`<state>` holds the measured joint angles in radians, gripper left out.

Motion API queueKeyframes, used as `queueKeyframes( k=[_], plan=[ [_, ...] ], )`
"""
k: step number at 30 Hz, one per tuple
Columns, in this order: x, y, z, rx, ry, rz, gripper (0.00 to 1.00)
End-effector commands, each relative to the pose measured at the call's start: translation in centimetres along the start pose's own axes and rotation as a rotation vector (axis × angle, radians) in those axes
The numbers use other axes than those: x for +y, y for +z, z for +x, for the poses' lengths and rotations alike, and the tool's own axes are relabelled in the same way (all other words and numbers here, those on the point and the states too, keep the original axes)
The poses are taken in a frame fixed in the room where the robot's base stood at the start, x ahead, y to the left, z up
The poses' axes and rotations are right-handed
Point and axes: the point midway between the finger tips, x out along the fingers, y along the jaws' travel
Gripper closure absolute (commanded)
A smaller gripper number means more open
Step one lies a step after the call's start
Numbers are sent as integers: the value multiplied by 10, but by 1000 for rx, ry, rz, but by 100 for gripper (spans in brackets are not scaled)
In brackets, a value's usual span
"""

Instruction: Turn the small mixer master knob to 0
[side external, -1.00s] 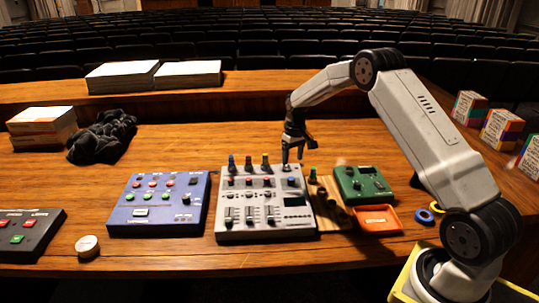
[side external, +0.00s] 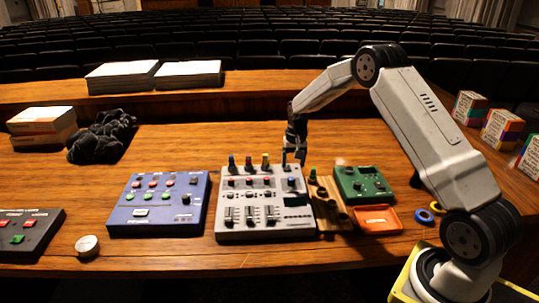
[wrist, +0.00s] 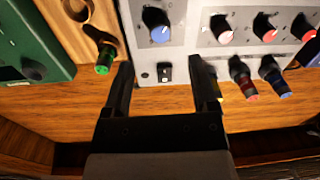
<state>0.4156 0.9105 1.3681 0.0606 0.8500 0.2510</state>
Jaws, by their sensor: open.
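The grey mixer (side external: 248,200) stands mid-desk and its upper edge shows in the wrist view (wrist: 197,45). A blue-capped knob (side external: 291,183) is at its upper right; the wrist view shows this knob (wrist: 157,25) with a pale pointer line. I cannot read a label on it. My gripper (side external: 294,160) is above and just behind the mixer's back right corner, near that knob. In the wrist view my gripper (wrist: 160,68) is open and empty, its two fingers apart, with the blue knob ahead of the gap and a small black switch (wrist: 165,73) between the tips.
Coloured plugs (side external: 249,163) stand along the mixer's back edge. A wooden holder (side external: 331,212) with a green-tipped plug (wrist: 104,57) sits just right of the mixer, then a green box (side external: 350,190) and orange tray (side external: 378,219). A blue box (side external: 150,215) is left.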

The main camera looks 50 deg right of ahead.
Motion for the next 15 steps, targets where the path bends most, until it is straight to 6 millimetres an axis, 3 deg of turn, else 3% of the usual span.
queueKeyframes(
  k=[15],
  plan=[
    [0,0,57,0,1,-1,25]
  ],
)
